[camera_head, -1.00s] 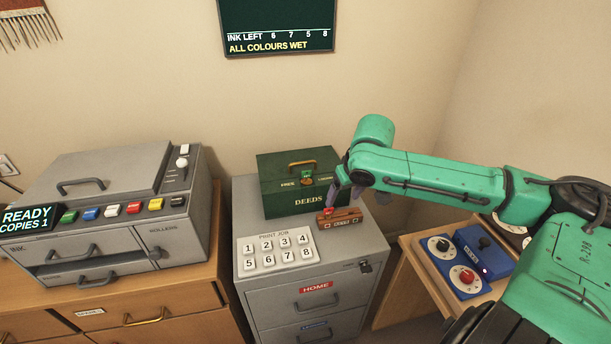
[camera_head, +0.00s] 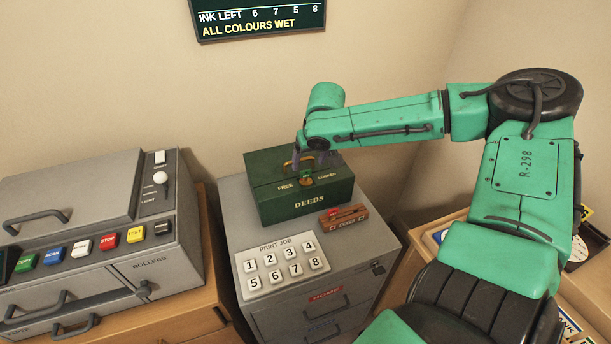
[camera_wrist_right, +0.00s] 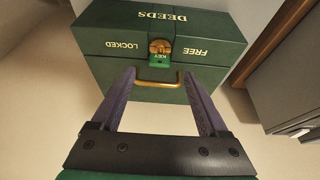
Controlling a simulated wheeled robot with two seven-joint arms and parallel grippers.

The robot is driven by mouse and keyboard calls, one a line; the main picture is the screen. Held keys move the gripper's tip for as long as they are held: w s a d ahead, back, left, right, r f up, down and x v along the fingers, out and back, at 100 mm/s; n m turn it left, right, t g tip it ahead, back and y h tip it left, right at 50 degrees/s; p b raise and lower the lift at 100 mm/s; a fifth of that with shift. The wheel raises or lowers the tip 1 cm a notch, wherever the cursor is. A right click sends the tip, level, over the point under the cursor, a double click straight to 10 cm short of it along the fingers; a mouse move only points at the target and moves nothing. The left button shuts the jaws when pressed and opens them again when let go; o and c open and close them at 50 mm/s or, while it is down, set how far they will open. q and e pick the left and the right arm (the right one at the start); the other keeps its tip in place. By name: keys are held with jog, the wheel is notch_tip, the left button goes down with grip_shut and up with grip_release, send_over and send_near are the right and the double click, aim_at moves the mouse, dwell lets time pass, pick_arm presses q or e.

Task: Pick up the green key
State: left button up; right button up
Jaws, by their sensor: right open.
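The green key (camera_head: 306,177) sits in the round brass lock on the front top edge of the dark green DEEDS box (camera_head: 325,204). Its green tag, marked KEY, also shows in the right wrist view (camera_wrist_right: 159,60), lying between the words FREE and LOCKED. My right gripper (camera_head: 315,160) is over the box, by its brass handle (camera_wrist_right: 157,84). In the right wrist view its two fingers (camera_wrist_right: 159,74) are spread apart and empty, with the key tag just beyond the gap between their tips. My left gripper is not in view.
The box stands on a grey cabinet (camera_head: 228,205) with a numbered PRINT JOB keypad (camera_head: 281,264). A small wooden block with a red top (camera_head: 344,217) lies beside the box. A grey printer (camera_head: 150,235) stands at left; the wall is close behind.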

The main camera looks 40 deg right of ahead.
aim_at(306, 170)
jog(key=x, duration=0.6)
jog(key=shift+d, duration=0.1)
jog(key=shift+w+f, duration=0.2)
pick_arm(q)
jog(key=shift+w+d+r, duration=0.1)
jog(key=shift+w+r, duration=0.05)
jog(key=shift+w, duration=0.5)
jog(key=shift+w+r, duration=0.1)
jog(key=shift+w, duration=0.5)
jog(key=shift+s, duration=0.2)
pick_arm(e)
grip_shut()
